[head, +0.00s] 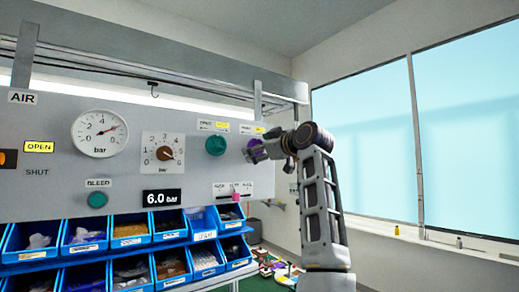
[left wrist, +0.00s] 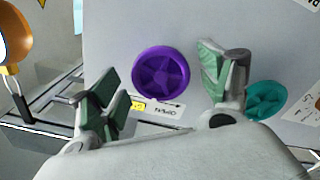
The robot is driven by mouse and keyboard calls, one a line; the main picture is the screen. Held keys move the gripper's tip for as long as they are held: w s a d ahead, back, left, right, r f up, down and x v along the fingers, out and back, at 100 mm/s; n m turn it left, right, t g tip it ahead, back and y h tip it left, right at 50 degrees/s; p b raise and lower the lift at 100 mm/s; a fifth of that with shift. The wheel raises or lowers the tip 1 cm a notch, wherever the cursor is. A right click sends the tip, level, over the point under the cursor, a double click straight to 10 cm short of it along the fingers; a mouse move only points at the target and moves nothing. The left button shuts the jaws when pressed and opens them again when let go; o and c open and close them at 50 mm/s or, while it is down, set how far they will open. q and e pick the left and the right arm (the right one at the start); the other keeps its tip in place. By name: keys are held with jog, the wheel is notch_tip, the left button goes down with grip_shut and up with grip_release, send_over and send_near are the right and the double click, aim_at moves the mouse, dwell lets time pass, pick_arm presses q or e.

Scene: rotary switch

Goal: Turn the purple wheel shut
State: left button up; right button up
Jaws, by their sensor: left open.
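The purple wheel (head: 256,152) is on the grey panel's right end, partly hidden by my left gripper (head: 276,148) in the head view. In the left wrist view the spoked purple wheel (left wrist: 161,73) faces the camera, between the spread green-padded fingers of my left gripper (left wrist: 158,66). Neither finger visibly touches the wheel; the remaining depth is hard to judge. A label with an arrow and a yellow tag (left wrist: 138,105) sits beside the wheel. My right gripper is not in view.
A teal wheel (head: 215,145) is left of the purple one and lies near a finger in the wrist view (left wrist: 266,100). Gauges, a 6.0 bar display (head: 161,197) and a pink-handled control (head: 236,197) share the panel. Blue bins (head: 130,243) stand below.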

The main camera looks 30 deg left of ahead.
pick_arm(q)
jog(key=shift+s+r, duration=0.1)
jog(key=v, duration=1.2)
dwell(0.4)
jog(key=shift+n, duration=0.3)
dwell(0.4)
